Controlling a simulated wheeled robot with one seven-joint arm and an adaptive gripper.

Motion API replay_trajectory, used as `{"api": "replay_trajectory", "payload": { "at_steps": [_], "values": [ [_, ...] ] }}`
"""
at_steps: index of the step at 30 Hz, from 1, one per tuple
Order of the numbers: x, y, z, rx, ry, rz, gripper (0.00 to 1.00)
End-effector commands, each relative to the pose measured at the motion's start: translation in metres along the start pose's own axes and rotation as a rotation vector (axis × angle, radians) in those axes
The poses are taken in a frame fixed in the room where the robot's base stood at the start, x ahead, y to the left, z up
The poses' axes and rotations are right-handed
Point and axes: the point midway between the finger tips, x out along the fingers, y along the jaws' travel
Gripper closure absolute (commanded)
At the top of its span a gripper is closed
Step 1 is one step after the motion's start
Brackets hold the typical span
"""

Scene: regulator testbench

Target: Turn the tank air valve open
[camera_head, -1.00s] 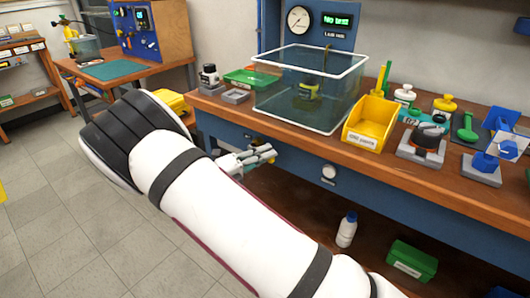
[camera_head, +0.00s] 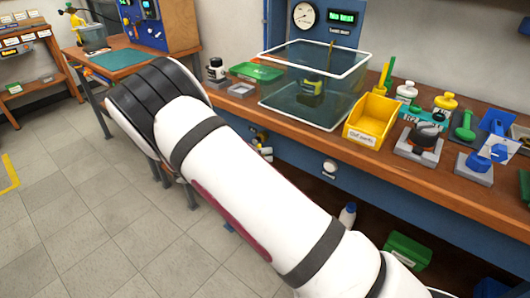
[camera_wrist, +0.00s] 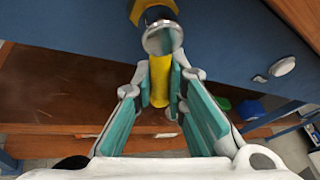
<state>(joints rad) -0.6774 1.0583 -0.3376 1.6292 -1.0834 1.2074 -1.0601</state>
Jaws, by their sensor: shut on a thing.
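The tank air valve shows in the wrist view as a yellow lever (camera_wrist: 159,76) with a round silver hub (camera_wrist: 162,37), on the blue bench front. The lever runs from the hub down the picture, between the teal pads of my gripper (camera_wrist: 161,92). The pads are shut on the lever from both sides. In the head view a small yellow and dark part of the valve (camera_head: 258,133) shows below the bench edge, beside my arm. My arm hides most of my gripper there.
The glass tank (camera_head: 312,88) stands on the bench above. A yellow bin (camera_head: 371,121) and several bottles and fixtures stand to its right. A round white knob (camera_head: 329,167) sits on the blue front. A green box (camera_head: 407,250) and a white bottle (camera_head: 347,214) are below.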

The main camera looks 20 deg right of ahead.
Motion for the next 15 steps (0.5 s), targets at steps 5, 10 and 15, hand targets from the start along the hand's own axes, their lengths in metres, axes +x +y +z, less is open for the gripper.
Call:
{"api": "replay_trajectory", "payload": {
  "at_steps": [5, 10, 15],
  "values": [
    [-0.003, 0.007, 0.001, 0.142, 0.032, 0.061, 1.0],
    [-0.004, 0.013, 0.001, 0.259, 0.057, 0.109, 1.0],
    [-0.005, 0.018, 0.002, 0.35, 0.077, 0.147, 1.0]
  ]
}}
